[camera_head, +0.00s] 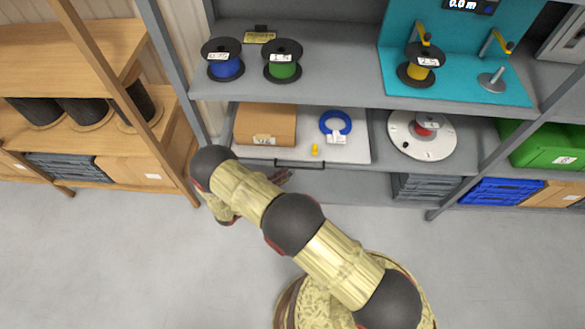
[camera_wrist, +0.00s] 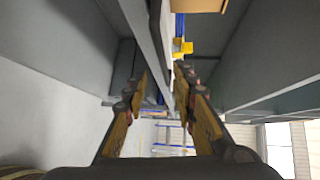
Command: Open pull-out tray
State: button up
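The pull-out tray (camera_head: 354,153) is a pale panel in the lower shelf of the grey rack in the head view. Its front edge lies about level with the shelf front beside it. A dark bar handle (camera_head: 302,164) runs along that edge. My gripper (camera_head: 285,175) is just below the handle's left end, partly hidden by my arm. In the wrist view my gripper (camera_wrist: 162,74) has its two fingers apart, with a dark bar and the tray edge running between or just beyond the tips. Contact with the handle cannot be told.
On the tray are a cardboard box (camera_head: 265,125), a blue cable coil (camera_head: 335,124) and a small yellow piece (camera_head: 315,150). A white reel (camera_head: 422,135) lies to the right. Rack posts flank the shelf. The floor (camera_head: 120,260) in front is clear.

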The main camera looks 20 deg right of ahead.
aim_at(298, 168)
jog(key=shift+n, duration=0.7)
jog(key=b+x, duration=0.1)
jog(key=x, duration=0.7)
jog(key=shift+r+b, duration=0.25)
jog(key=shift+b, duration=0.15)
jog(key=shift+c, duration=0.3)
grip_shut()
